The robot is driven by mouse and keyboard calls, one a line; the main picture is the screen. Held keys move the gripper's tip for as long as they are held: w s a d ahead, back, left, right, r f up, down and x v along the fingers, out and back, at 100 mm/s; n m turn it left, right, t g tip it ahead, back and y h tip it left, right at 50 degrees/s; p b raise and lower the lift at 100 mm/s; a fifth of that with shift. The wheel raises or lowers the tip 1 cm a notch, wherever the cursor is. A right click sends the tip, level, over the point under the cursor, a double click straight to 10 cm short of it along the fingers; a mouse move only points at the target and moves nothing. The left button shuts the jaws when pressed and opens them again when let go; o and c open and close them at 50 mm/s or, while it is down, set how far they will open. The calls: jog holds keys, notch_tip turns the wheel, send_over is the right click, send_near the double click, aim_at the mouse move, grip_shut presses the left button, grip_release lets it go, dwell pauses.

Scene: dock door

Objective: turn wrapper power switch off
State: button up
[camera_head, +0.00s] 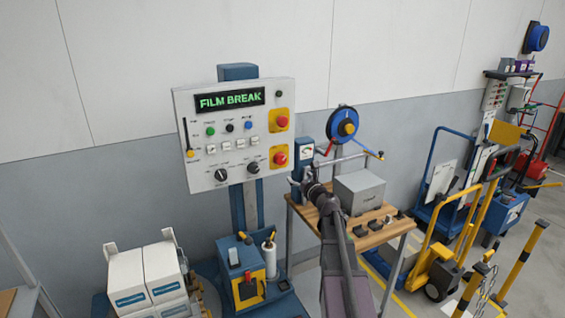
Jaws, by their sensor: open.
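The wrapper's control panel (205,130) is a light grey box on a blue column, its display (230,101) reading "FILM BREAK" in green. At its right edge are two red controls on yellow plates, an upper one (281,121) and a lower one (280,158). Two black rotary knobs, left (221,174) and right (253,167), sit along the bottom. Labels are too small to read, so I cannot tell which control is the power switch. My gripper (296,183) is open and appears empty, just right of and below the panel's lower right corner in the picture.
A wooden table (395,232) with a grey box (360,192) stands behind my arm. A gauge (307,151) and blue reel (343,124) are right of the panel. Wrapped white boxes (127,277) and a yellow unit (245,288) stand below. Carts (440,265) fill the right.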

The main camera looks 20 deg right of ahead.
aim_at(282, 161)
jog(key=shift+w, duration=0.1)
jog(key=w, duration=1.3)
jog(key=shift+w+a, duration=0.3)
jog(key=shift+w, duration=0.05)
jog(key=c, duration=1.1)
